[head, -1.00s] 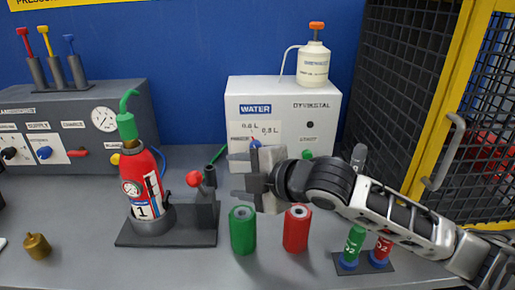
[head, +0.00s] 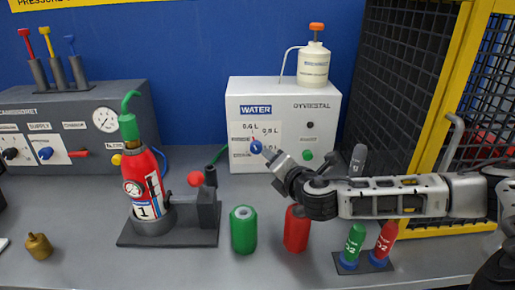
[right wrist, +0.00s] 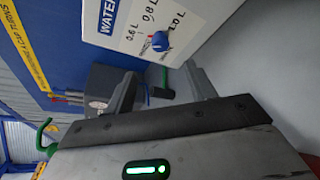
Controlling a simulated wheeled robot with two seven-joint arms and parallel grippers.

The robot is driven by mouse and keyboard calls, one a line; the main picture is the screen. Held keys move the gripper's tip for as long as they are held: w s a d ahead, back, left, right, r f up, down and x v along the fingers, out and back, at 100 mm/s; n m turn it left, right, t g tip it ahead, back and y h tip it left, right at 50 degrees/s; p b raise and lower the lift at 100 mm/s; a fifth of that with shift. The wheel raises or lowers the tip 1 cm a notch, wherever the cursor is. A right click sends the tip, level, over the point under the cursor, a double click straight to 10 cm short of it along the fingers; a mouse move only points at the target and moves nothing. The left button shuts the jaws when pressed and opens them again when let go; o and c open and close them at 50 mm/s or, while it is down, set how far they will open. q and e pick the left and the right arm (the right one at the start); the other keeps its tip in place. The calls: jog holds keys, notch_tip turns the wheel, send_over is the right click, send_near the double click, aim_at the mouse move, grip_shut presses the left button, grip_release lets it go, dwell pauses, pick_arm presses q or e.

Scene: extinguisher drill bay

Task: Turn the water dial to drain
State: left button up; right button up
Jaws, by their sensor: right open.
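The white WATER box (head: 285,97) stands at the back of the bench. Its blue dial (head: 256,147) is low on the front panel, with volume labels above it and smaller labels beside it too blurred to read. The dial also shows in the right wrist view (right wrist: 161,41), close to the 0.8 L mark; its exact setting is unclear. My right gripper (head: 270,158) is just in front and lower right of the dial. In the right wrist view its two fingers (right wrist: 163,88) are apart with nothing between them, and the dial lies ahead. Contact is not visible. My left gripper is not in view.
A red extinguisher (head: 143,185) stands in a dark stand on the left. A green button (head: 307,155) is right of the dial. A yellow-framed mesh cage (head: 440,100) bounds the right.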

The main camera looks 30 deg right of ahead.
aim_at(259, 148)
jog(key=p+x, duration=0.1)
jog(key=x, duration=1.3)
jog(key=shift+f, duration=0.1)
jog(key=c, duration=1)
